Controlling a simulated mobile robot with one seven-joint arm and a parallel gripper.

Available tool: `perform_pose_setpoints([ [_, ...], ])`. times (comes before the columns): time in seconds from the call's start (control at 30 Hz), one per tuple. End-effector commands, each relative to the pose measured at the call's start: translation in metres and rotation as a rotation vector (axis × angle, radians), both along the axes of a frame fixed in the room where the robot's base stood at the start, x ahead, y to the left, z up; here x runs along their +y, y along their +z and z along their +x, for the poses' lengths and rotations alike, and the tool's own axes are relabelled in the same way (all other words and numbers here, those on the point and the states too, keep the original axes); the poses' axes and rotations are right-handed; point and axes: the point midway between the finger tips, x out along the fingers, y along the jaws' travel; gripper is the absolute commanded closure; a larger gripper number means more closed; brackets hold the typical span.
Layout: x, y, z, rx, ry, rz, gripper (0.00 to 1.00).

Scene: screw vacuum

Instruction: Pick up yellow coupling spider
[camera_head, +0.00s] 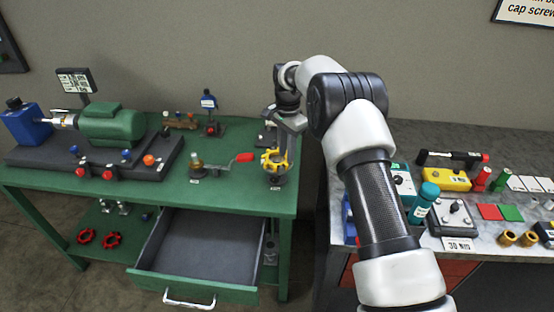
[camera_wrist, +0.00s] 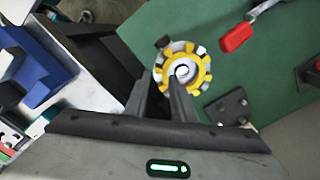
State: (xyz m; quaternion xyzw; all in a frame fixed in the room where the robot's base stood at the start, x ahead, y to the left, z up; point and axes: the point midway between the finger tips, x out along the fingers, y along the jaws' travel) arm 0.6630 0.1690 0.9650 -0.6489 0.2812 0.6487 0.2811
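The yellow coupling spider (camera_head: 268,164) is at the right end of the green table, on or just above a dark round base. In the wrist view the spider (camera_wrist: 204,73) is a yellow ring of lobes with grey-white and dark parts between them and a pale round centre. My gripper (camera_wrist: 158,88) is open, its two dark fingers apart with nothing seen between them. The right finger covers part of the spider's lower edge; the spider lies mostly right of the finger gap. In the head view my wrist hangs right above the spider, and the fingertips are hard to make out.
A red-handled tool (camera_head: 245,157) lies just left of the spider. A small stand with a blue top (camera_head: 209,101) is behind. The green table's drawer (camera_head: 200,245) is open in front. A grey bench (camera_head: 395,132) with many items stands to the right, across a gap.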

Motion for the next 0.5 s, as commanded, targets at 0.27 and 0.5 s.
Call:
perform_pose_setpoints([
  [0.27,0.001,-0.038,0.000,0.001,0.000,0.001,0.77],
  [0.5,0.001,-0.038,0.000,-0.001,0.000,0.001,0.84],
])
